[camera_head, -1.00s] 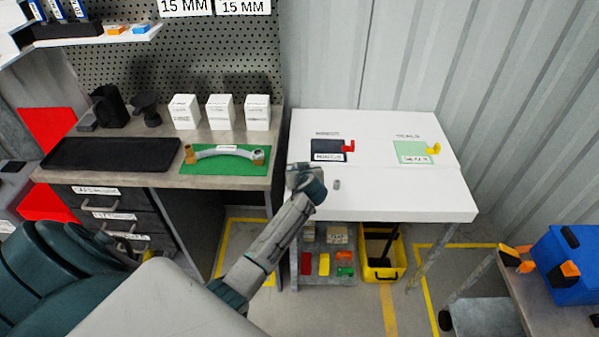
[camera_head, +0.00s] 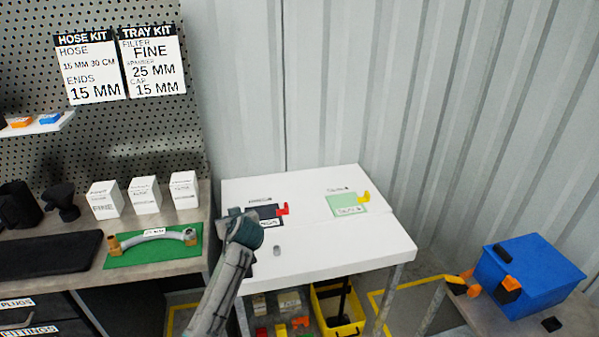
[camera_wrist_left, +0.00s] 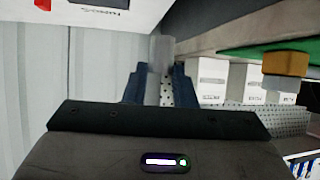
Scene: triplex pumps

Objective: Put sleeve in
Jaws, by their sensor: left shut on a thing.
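My left gripper (camera_head: 243,228) comes in from the lower left and hangs at the left edge of the white table (camera_head: 345,250). In the left wrist view its blue fingers (camera_wrist_left: 160,88) are shut on a pale grey tube-like piece (camera_wrist_left: 160,60), which looks like the sleeve. The held piece is hidden in the head view. A small grey cylinder (camera_head: 277,250) stands on the white table just right of the gripper. My right gripper is not in view.
A workbench at left holds a green mat (camera_head: 120,262) with a curved hose (camera_head: 150,238), several white boxes (camera_head: 146,195) and a black tray (camera_head: 45,258). A yellow bin (camera_head: 338,310) stands under the white table. A blue box (camera_head: 530,280) is at right. The white table's front is clear.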

